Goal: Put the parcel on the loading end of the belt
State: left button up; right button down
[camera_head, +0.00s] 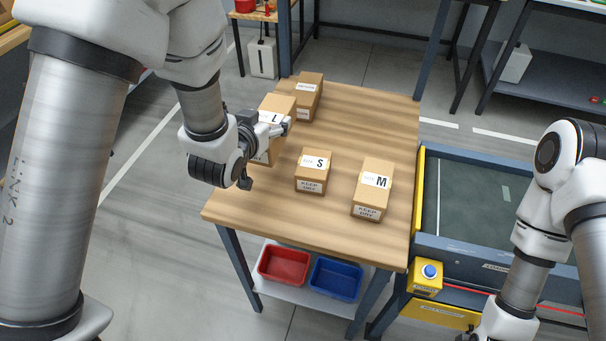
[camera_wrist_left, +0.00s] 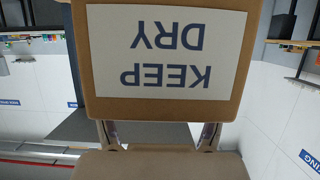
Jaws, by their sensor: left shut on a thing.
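My left gripper (camera_head: 268,128) is shut on the cardboard parcel marked L (camera_head: 279,104) at the left edge of the wooden table. In the left wrist view, the parcel's KEEP DRY label (camera_wrist_left: 165,45) appears upside down, with the fingertips (camera_wrist_left: 159,136) at either side of a brown face. The arm hides part of the parcel, and I cannot tell whether it touches the table. The belt (camera_head: 460,205), dark green in a blue frame with a yellow end edge, is right of the table.
Parcels marked S (camera_head: 312,172) and M (camera_head: 372,190) stand on the table (camera_head: 385,115); another parcel (camera_head: 309,92) stands behind L. Red (camera_head: 284,266) and blue (camera_head: 335,278) bins sit on the lower shelf. A yellow box with a blue button (camera_head: 427,276) is at the belt's near corner.

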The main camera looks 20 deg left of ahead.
pick_arm(q)
jog(key=f, duration=0.9)
jog(key=shift+a, duration=0.25)
jog(key=shift+f, duration=0.1)
jog(key=shift+f, duration=0.15)
jog(key=o, duration=1.5)
